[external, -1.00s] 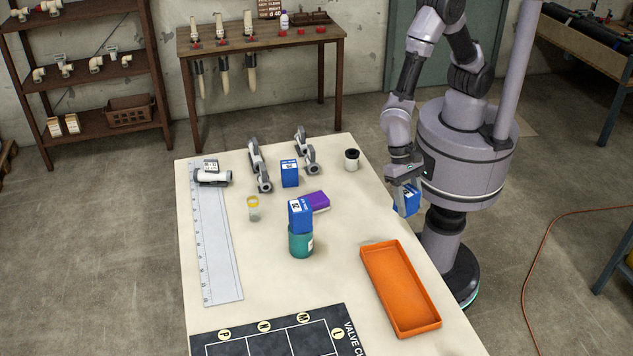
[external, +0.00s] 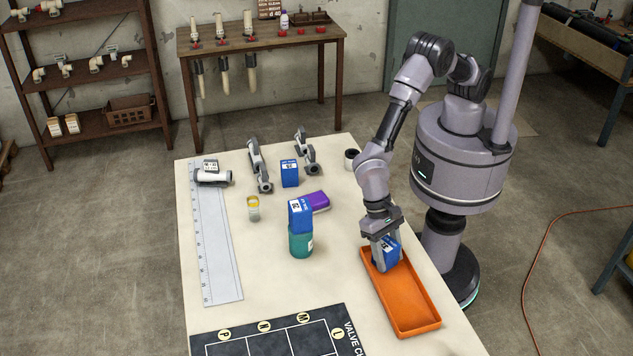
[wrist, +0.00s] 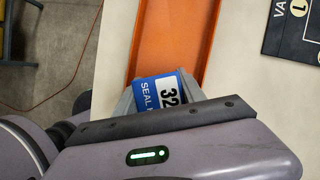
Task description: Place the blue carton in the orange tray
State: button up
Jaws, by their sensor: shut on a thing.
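A blue carton (external: 389,251) with a white label is between the fingers of my gripper (external: 386,262), which is shut on it. The carton is at the far end of the orange tray (external: 405,305), inside its outline in the external view. I cannot tell whether its bottom touches the tray floor. In the wrist view the carton (wrist: 158,92) shows "SEAL" and "32" on its label, with the orange tray (wrist: 172,40) behind it. My gripper's fingers cover part of the carton.
Another blue carton (external: 300,214) stands on a teal can (external: 301,242), left of the tray. A third blue carton (external: 290,173) stands farther back, near grey clamps (external: 258,165). A purple box (external: 317,202) lies between them. The near part of the tray is empty.

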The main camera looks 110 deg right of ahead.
jog(key=shift+r, duration=0.1)
jog(key=o, duration=1.1)
